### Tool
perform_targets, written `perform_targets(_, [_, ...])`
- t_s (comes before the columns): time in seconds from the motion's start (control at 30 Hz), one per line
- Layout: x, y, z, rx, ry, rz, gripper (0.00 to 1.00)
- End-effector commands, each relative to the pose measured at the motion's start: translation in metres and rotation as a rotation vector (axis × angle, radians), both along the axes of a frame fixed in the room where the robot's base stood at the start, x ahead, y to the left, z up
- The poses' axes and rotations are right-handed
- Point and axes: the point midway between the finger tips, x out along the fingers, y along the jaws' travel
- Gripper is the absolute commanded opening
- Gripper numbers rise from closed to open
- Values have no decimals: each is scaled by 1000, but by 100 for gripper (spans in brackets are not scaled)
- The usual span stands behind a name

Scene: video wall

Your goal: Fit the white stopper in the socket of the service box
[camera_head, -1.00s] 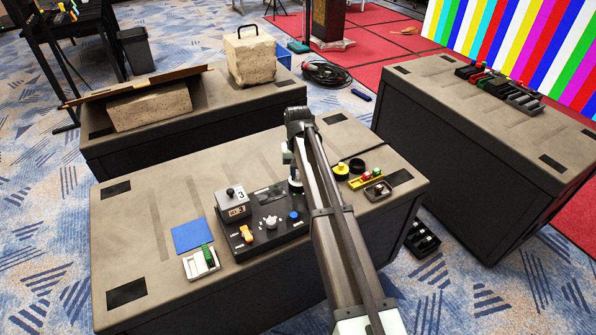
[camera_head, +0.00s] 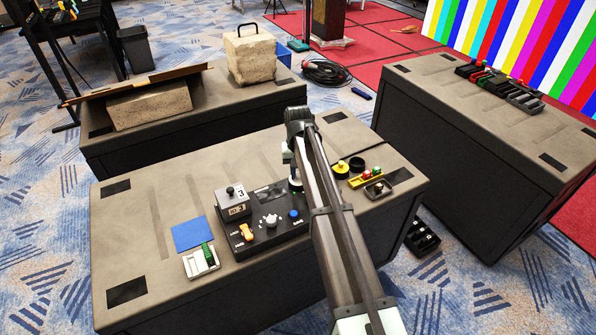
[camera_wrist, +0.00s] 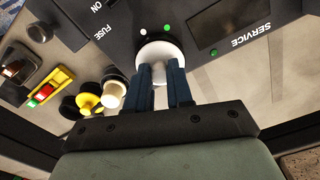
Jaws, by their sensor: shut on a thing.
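The service box (camera_head: 262,238) is a black panel on the near case, with a dark screen, a white knob, a blue knob and an orange switch. The wrist view shows its top, lettered SERVICE, FUSE and ON. My gripper (camera_wrist: 164,75) has its dark blue fingers closed on the white stopper (camera_wrist: 157,50), a round white cap at the box top. It stands by the far right part of the box in the head view. The stopper and fingers hide the socket; I cannot tell how deep the stopper sits. A white dot and a green dot show beside it.
Beside the box are a cream cylinder (camera_wrist: 112,95), a yellow knob-like piece (camera_wrist: 88,101), a yellow tray (camera_wrist: 47,88) with red and green pieces, and a small dark tray (camera_head: 378,190). A blue mat (camera_head: 188,234) and a white tray (camera_head: 191,265) lie at left.

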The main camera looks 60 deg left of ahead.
Motion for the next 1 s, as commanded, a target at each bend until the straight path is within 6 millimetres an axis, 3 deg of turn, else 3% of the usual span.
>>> perform_targets(0.77, [0, 0, -3, 0, 0, 0, 4])
perform_targets(0.8, [0, 0, -3, 0, 0, 0, 24])
perform_targets(1.0, [0, 0, -2, 0, 0, 0, 43])
